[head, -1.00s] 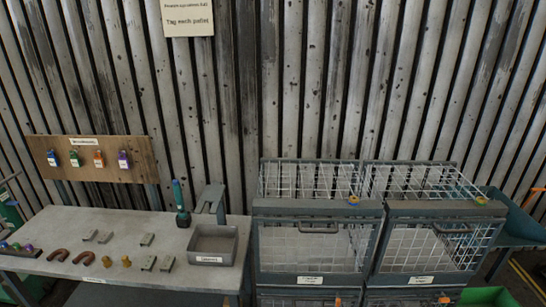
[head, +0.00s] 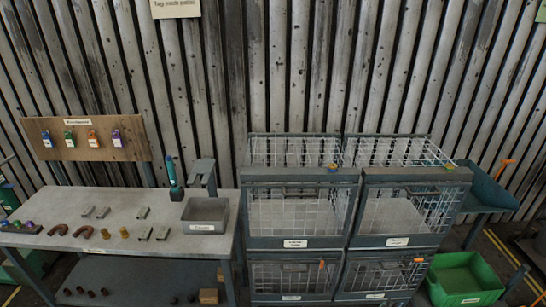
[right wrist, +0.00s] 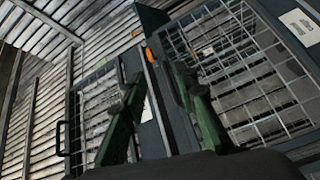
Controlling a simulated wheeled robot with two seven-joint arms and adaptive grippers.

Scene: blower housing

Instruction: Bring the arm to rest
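My right gripper (right wrist: 157,80) shows in the right wrist view. Its two green fingers stand apart with nothing held between them. Behind the fingers are wire-mesh cage doors with dark frames, and an orange piece (right wrist: 149,54) shows on a frame beyond the gap. I cannot tell how far the fingers are from the cages. I make out neither gripper in the head view. My left gripper is not in view.
Two stacks of wire cages (head: 300,174) stand right of a grey workbench (head: 150,255). The bench holds a grey bin (head: 205,215), a teal-handled tool (head: 173,178) and small parts. A green crate (head: 466,280) stands on the floor at right.

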